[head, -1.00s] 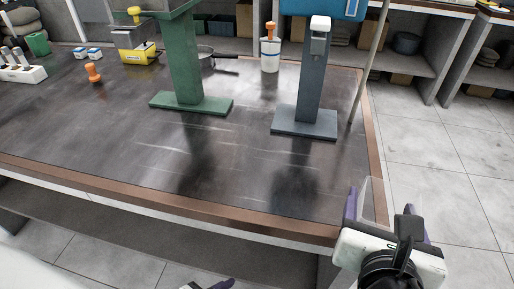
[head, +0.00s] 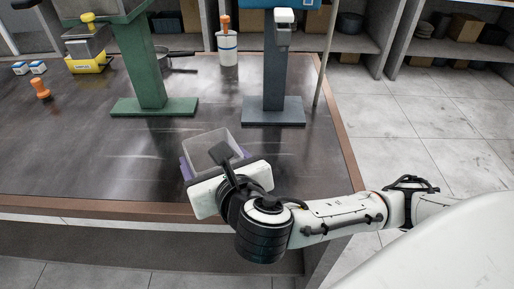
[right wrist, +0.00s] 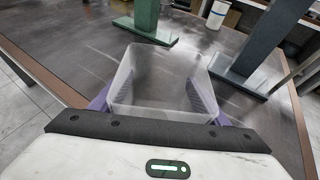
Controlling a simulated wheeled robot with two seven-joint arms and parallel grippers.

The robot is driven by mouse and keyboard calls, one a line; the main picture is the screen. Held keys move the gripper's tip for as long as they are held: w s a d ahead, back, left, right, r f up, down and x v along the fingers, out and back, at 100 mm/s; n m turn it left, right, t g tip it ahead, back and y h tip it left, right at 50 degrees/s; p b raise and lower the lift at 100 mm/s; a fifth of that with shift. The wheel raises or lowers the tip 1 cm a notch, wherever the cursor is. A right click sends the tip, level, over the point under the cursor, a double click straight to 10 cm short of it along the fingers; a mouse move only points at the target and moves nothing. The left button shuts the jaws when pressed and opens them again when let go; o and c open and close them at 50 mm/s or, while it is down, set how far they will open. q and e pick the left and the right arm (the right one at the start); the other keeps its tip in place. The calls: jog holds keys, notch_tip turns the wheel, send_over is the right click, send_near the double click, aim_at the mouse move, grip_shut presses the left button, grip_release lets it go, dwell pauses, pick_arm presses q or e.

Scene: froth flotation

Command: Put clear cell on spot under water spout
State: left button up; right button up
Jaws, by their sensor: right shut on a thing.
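The clear cell (head: 214,145) is a see-through open-topped box. My right gripper (head: 212,162) is shut on it, with purple fingers on its two sides, and holds it over the front part of the dark table. In the right wrist view the clear cell (right wrist: 165,80) sits upright between the fingers and looks empty. The blue-grey stand (head: 274,75) with a white-topped spout (head: 283,30) stands behind and to the right of the cell. The spot under the spout cannot be made out; the stand's foot (head: 272,111) is clear. My left gripper is not in view.
A green stand (head: 150,65) is behind and left of the cell. A thin pole (head: 321,70) rises right of the blue-grey stand. A white bottle with an orange top (head: 227,48), a yellow tray (head: 88,65) and an orange stamp-like piece (head: 41,90) are further back. The front table (head: 80,160) is bare.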

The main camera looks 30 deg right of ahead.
jog(key=w+d+r+m+h+p, duration=0.1)
jog(key=w+d+r, duration=0.15)
jog(key=d, duration=0.65)
jog(key=w+d+r+p, duration=0.2)
jog(key=d+r, duration=0.2)
jog(key=d, duration=0.4)
jog(key=f+b, duration=0.1)
jog(key=f, duration=0.5)
jog(key=f+b, duration=0.1)
jog(key=f, duration=0.2)
jog(key=shift+w+d+f+b, duration=0.2)
jog(key=shift+d+f+b, duration=0.05)
jog(key=shift+f+b, duration=0.05)
jog(key=shift+f, duration=0.1)
jog(key=o, duration=1.3)
